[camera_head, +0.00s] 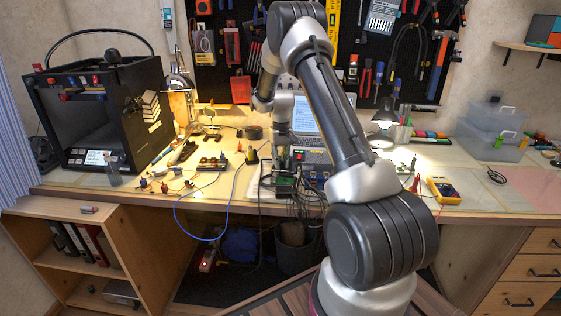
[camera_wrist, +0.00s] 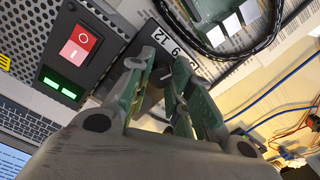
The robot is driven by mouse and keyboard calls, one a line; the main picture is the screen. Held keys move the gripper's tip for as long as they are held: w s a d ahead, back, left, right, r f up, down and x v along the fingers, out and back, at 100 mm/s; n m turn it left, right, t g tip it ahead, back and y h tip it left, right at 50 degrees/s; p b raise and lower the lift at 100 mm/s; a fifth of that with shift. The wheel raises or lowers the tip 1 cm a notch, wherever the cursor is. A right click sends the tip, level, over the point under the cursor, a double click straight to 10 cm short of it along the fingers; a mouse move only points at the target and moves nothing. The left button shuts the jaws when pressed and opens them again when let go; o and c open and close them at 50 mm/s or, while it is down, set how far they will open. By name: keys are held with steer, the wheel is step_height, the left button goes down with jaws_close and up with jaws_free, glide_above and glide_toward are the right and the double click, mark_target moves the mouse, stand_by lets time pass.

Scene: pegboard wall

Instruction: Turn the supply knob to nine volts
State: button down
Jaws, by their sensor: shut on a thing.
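The power supply shows in the wrist view as a grey perforated case (camera_wrist: 22,38) with a red rocker switch (camera_wrist: 80,44) and a lit green display (camera_wrist: 62,84). Its dark knob (camera_wrist: 151,96) sits beside a white scale label (camera_wrist: 180,50) reading 9 and 12. My gripper (camera_wrist: 161,72) is shut on the knob, with a finger on each side. The fingers hide part of the knob and of the scale, so I cannot tell its exact setting. In the head view the supply (camera_head: 315,157) stands on the bench, partly behind my arm.
A laptop (camera_head: 308,113) stands behind the supply. A green circuit board (camera_head: 284,180) and loose cables crowd its front. A 3D printer (camera_head: 95,115) stands at left, a lamp (camera_head: 387,112) and yellow multimeter (camera_head: 444,190) at right. Tools hang on the pegboard.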

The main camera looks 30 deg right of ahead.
steer(key=shift+n, duration=0.4)
steer(key=c, duration=1.5)
jaws_free()
